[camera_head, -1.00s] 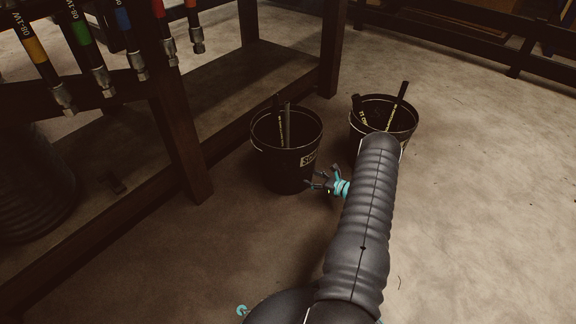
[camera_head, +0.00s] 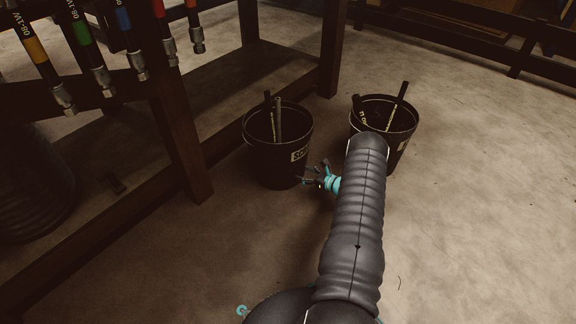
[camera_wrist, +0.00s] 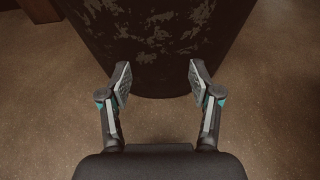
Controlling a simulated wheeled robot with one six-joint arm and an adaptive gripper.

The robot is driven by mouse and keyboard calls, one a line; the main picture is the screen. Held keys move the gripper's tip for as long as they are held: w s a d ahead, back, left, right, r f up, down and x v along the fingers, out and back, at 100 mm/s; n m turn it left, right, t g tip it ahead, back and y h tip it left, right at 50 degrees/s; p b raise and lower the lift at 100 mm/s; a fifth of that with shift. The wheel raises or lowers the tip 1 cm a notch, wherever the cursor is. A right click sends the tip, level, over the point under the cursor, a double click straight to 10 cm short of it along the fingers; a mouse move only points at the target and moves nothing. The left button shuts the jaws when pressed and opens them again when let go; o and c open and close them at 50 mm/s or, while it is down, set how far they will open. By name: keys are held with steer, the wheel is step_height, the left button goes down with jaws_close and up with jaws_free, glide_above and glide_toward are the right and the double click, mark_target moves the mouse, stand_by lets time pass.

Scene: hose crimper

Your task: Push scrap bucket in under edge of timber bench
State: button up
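The dark scrap bucket (camera_head: 272,165), with hose offcuts in it and a pale label on its side, stands upright on the floor against or close to the timber bench's lower rail (camera_head: 222,142). Its rim overlaps the rail in the head view; how far it is under the bench edge I cannot tell. My gripper (camera_head: 314,177) is low at the bucket's right side. In the wrist view, the two fingers of my gripper (camera_wrist: 160,80) are apart, with the scuffed bucket wall (camera_wrist: 158,45) right before the fingertips. Contact looks likely but is not clear.
A second dark bucket (camera_head: 402,130) with offcuts stands to the right, partly behind my arm. A bench leg (camera_head: 182,140) is left of the scrap bucket, another (camera_head: 332,50) behind it. Hoses (camera_head: 97,70) hang at upper left. Floor at right (camera_head: 480,190) is clear.

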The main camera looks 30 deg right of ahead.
mark_target(300, 171)
steer(key=shift+r+x, duration=0.2)
steer(key=shift+x, duration=0.7)
steer(key=shift+r+x, duration=0.25)
steer(key=shift+x, duration=0.65)
steer(key=shift+w, duration=0.1)
steer(key=shift+f+p+v, duration=0.1)
steer(key=shift+f+v, duration=0.15)
steer(key=shift+v, duration=0.75)
steer(key=shift+f+p+v, duration=0.1)
steer(key=shift+f+v, duration=0.1)
steer(key=shift+v, duration=0.75)
steer(key=shift+f+p+v, duration=0.1)
steer(key=shift+f+v, duration=0.15)
steer(key=shift+v, duration=0.75)
steer(key=shift+f, duration=0.1)
